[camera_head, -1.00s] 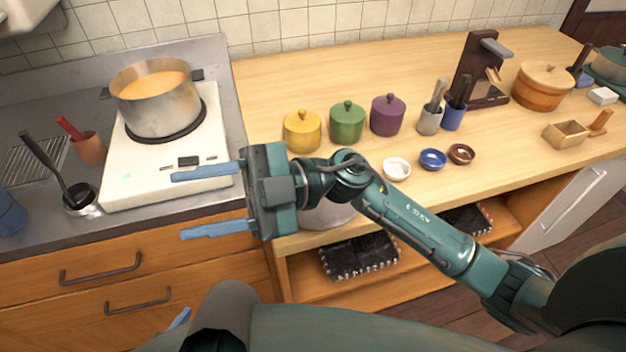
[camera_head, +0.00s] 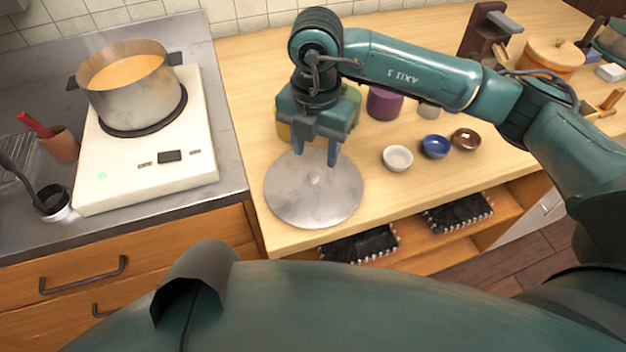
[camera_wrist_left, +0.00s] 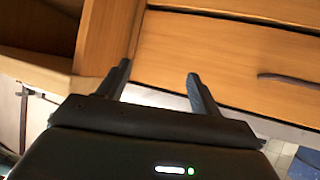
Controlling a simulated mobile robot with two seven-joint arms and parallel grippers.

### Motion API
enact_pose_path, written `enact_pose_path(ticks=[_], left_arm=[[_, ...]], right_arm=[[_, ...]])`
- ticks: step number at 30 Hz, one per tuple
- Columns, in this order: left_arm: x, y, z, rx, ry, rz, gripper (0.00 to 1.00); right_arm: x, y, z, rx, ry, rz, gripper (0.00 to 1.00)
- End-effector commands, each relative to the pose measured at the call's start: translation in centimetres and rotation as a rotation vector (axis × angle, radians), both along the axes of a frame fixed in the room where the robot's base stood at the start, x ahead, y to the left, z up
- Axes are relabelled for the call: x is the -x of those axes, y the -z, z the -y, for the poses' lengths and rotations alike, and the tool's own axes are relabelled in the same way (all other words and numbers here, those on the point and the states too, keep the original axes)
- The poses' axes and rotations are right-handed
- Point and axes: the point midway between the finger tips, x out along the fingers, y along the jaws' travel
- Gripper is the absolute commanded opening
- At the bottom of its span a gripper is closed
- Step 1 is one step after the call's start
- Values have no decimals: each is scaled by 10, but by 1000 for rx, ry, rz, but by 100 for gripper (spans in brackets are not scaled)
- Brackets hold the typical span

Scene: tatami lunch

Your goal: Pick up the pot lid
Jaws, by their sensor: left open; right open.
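The pot lid (camera_head: 312,208) is a round grey metal disc with a small knob in its middle. It lies flat on the wooden counter near the front edge, right of the stove. My right gripper (camera_head: 315,158) points down over the back part of the lid, its two blue fingers apart and empty. The fingertips appear just behind the knob; I cannot tell how high above the lid they are. My left gripper (camera_wrist_left: 158,72) is open and empty in the left wrist view, in front of the wooden drawers. It does not show in the head view.
A pot of orange soup (camera_head: 133,90) stands on the white stove (camera_head: 150,175) at left. Behind my right gripper are a mostly hidden yellow canister (camera_head: 283,131) and a purple one (camera_head: 384,104). Small white (camera_head: 397,158), blue (camera_head: 435,147) and brown (camera_head: 466,140) bowls stand right of the lid.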

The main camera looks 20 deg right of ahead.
Motion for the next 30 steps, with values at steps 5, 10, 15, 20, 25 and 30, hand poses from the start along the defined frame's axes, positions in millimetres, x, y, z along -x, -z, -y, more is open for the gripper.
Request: enact_pose_path(ticks=[5, 10, 15, 20, 25, 30], left_arm=[[0, 2, -3, -4, -8, -6, 65], [-1, -3, -4, -1, -18, -9, 65], [1, -2, -5, -2, -26, -22, 65], [3, 3, -6, -8, -25, -34, 65], [2, 4, -6, -7, -25, -33, 65], [2, 2, -6, -7, -25, -30, 65]], right_arm=[[0, 18, 0, -1, 0, -2, 47], [-1, 32, -1, -1, -1, -4, 47], [-3, 59, -2, -1, -1, -4, 47], [-4, 70, -3, -3, -3, -2, 47], [-4, 71, -3, -3, -3, 0, 47], [-4, 71, -3, -3, -3, 0, 36]])
